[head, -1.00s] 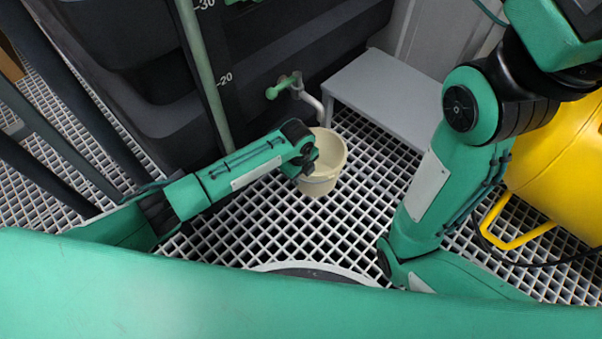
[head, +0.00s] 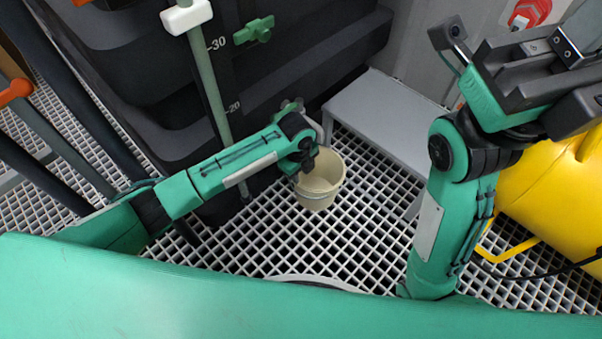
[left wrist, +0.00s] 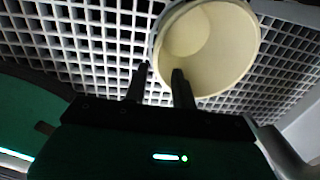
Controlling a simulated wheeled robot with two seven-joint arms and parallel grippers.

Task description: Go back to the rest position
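My left gripper (head: 308,165) reaches in from the left and is at the near-left rim of a cream bucket (head: 319,190) on the grating. In the left wrist view its two dark fingers (left wrist: 160,78) stand apart with a gap between them. One finger overlaps the mouth of the bucket (left wrist: 215,50); the other is outside its rim. I cannot tell whether a finger touches the bucket. My right gripper (head: 555,65) is raised at the upper right, partly cut off by the picture edge, and its finger opening is unclear.
A grey step (head: 385,115) stands behind the bucket. A dark tank (head: 160,90) with a green level tube (head: 212,85) and green valve handle (head: 255,30) is at the back. A yellow vessel (head: 545,195) is at the right. White grating (head: 265,235) is open in front.

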